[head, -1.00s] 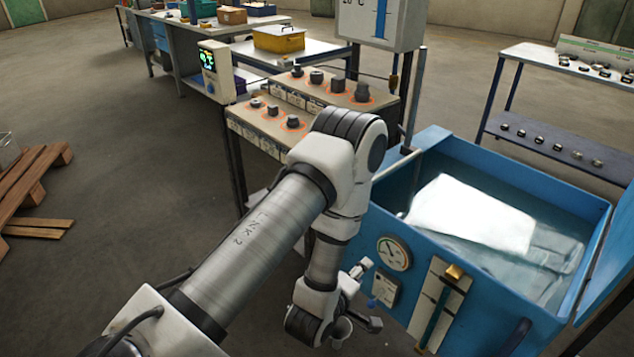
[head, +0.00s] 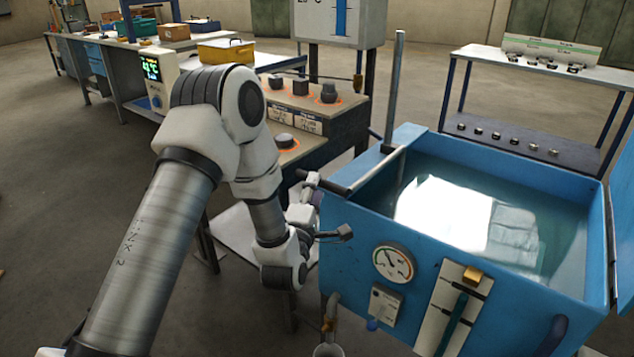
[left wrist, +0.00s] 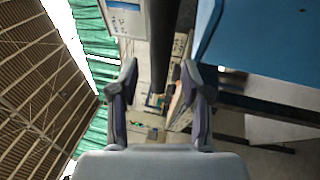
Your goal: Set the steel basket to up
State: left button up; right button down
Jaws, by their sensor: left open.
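The steel basket is not clearly visible; a pale form (head: 512,228) shows under the water, partly lost in a bright reflection. A dark-gripped lever (head: 332,187) sticks out over the left rim of the blue tank (head: 350,232), beside an upright post (head: 398,85). My left gripper (head: 328,207) is open at the tank's left corner, close to the lever. In the left wrist view a dark bar (left wrist: 163,40) lies between the spread fingers (left wrist: 159,70), with gaps on both sides. My right gripper is not in view.
A control desk with knobs (head: 328,93) stands behind my left arm. The tank front carries a round gauge (head: 393,263) and a slotted panel (head: 455,305). A shelf cart (head: 530,70) stands at the back right. Open floor lies left.

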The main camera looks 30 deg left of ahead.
pick_arm(q)
jog(key=x, duration=0.3)
jog(key=shift+w, duration=0.15)
grip_shut()
jog(key=shift+r, duration=0.1)
notch_tip(320, 180, up, 24)
jog(key=p, duration=1)
jog(key=shift+p, duration=0.3)
grip_release()
jog(key=shift+f, duration=0.2)
jog(key=shift+f, duration=0.1)
